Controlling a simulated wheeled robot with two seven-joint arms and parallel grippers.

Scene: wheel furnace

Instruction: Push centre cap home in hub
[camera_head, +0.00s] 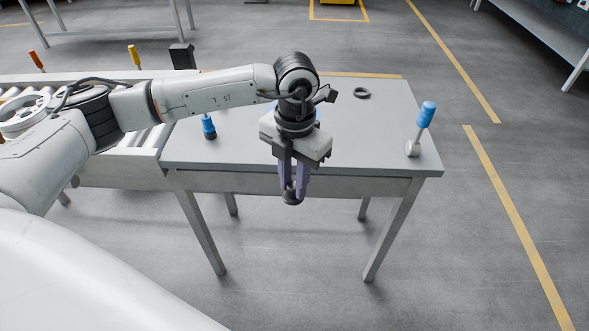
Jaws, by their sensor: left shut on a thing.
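My left gripper (292,192) points down in front of the table's near edge, its two purple-grey fingers shut on a small dark round piece, which looks like the centre cap (291,199). The fingers cover part of the cap. A light grey wheel (20,112) with holes lies on the roller conveyor at the far left, partly hidden by my left arm. I cannot make out its hub clearly. The gripper and cap are far to the right of the wheel. My right gripper is not in view.
The grey table (380,155) holds a black ring (362,92), a blue-handled mallet-like tool (426,114) and a blue-and-black item (208,127). The roller conveyor (120,172) adjoins it on the left. A dark post (182,56) stands behind. Floor in front is clear.

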